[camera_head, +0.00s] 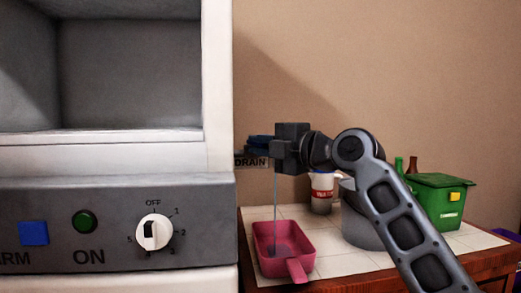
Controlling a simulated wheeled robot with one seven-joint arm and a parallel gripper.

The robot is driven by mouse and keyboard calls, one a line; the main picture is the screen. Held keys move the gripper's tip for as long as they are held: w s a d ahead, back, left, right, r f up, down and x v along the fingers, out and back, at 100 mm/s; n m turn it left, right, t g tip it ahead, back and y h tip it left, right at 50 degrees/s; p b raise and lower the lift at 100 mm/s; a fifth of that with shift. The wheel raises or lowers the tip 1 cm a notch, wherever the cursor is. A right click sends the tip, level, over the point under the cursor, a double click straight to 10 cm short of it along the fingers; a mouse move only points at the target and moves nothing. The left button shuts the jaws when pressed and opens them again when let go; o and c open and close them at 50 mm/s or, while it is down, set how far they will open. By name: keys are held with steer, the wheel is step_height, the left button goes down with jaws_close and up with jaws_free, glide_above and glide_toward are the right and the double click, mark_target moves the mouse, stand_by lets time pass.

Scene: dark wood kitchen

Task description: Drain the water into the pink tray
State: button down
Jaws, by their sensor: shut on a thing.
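The pink tray (298,236) sits on the tiled top of the wooden table, its handle pointing toward me. A thin stream of water (276,203) falls into it, and a dark patch of liquid shows inside. My gripper (272,150) is above the tray, at a small blue and dark handle-like thing (259,141) over a sign reading DRAIN (251,162). The gripper is shut on this blue thing, but its fingers are partly hidden. The spout that the water comes from is hidden behind my gripper.
A white appliance with an open compartment (130,75) and a control panel with a dial (153,233) fills the left side. A white cup with a red label (322,192), a grey pot (357,222) and a green bin (440,197) stand on the table (350,264).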

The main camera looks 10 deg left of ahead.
steer(key=c, duration=1.2)
jaws_free()
steer(key=v, duration=0.7)
steer(key=shift+s+d+b, duration=0.25)
steer(key=shift+d+b, duration=0.05)
steer(key=shift+b, duration=0.15)
